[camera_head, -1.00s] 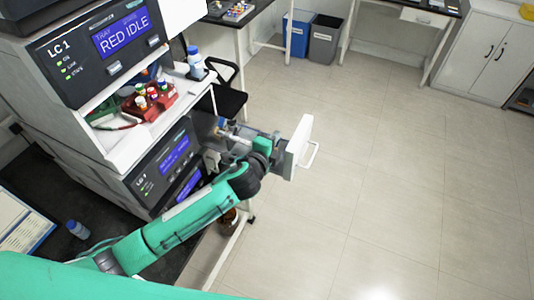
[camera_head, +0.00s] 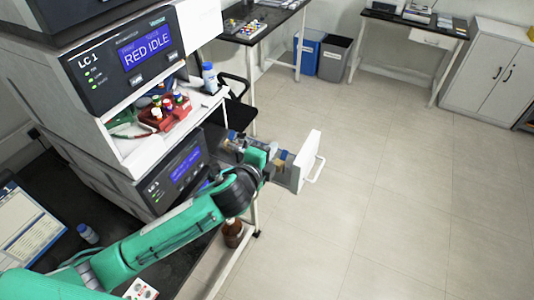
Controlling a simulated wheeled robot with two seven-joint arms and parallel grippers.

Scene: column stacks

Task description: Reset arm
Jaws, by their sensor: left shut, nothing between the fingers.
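My left arm comes in from the lower left, green with a dark wrist joint. Its gripper (camera_head: 266,166) is beside the pulled-out drawer (camera_head: 309,160) with the white front and handle. The fingers are shut and empty, partly hidden by the wrist and the drawer contents. Blue-capped bottles show in the drawer. My right gripper is not in view.
The LC 1 instrument (camera_head: 130,55) reads RED IDLE. A red rack (camera_head: 165,115) of vials and a blue-capped bottle (camera_head: 209,78) stand on its shelf. A small bottle (camera_head: 88,234) stands on the dark bench. A brown bottle (camera_head: 232,233) is below the arm. Open floor lies right.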

